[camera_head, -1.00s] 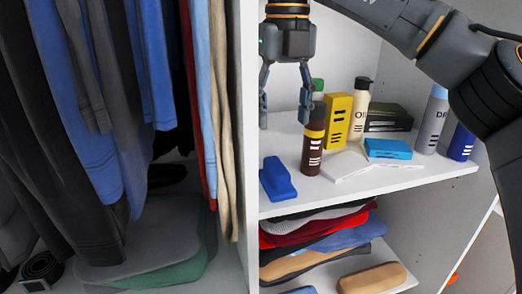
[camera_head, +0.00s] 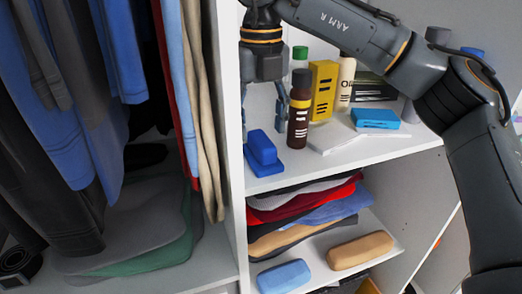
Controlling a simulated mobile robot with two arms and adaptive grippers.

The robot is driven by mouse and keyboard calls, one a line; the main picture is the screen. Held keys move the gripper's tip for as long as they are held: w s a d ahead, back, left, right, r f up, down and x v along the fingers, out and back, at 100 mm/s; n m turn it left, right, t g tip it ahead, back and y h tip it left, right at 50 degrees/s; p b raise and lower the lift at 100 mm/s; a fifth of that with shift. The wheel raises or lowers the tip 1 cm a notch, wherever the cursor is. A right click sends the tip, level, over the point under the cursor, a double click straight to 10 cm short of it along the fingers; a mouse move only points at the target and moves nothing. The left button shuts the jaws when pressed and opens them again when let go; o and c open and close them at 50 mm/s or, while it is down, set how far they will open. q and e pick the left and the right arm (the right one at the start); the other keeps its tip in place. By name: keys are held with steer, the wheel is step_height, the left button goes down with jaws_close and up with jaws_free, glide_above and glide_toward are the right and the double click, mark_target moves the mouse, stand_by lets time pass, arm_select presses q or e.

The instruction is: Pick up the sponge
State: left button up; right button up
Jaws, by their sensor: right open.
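A dark blue block-like object (camera_head: 262,153) with a raised upper part lies at the front left of the upper shelf. A light blue flat block (camera_head: 376,118) lies farther right, on a white flat item. I cannot tell for sure which one is the sponge. My right gripper (camera_head: 264,112) points down with its fingers spread, empty. It is just above and behind the dark blue object, seemingly without touching it. My left gripper is not in view.
A brown bottle (camera_head: 299,110) stands close to the right of my right gripper. A yellow box (camera_head: 323,90) and a cream bottle (camera_head: 346,83) stand behind it. The white divider (camera_head: 232,150) is close on the left. Folded clothes (camera_head: 300,215) lie below the shelf.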

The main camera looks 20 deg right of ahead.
mark_target(261, 138)
step_height(261, 138, down, 4)
steer(key=shift+f+p, duration=0.1)
steer(key=shift+p, duration=0.4)
steer(key=shift+s, duration=0.1)
jaws_close()
step_height(261, 138, up, 10)
steer(key=shift+r+b, duration=0.1)
steer(key=shift+b, duration=0.3)
steer(key=c, duration=0.8)
jaws_free()
steer(key=c, duration=0.3)
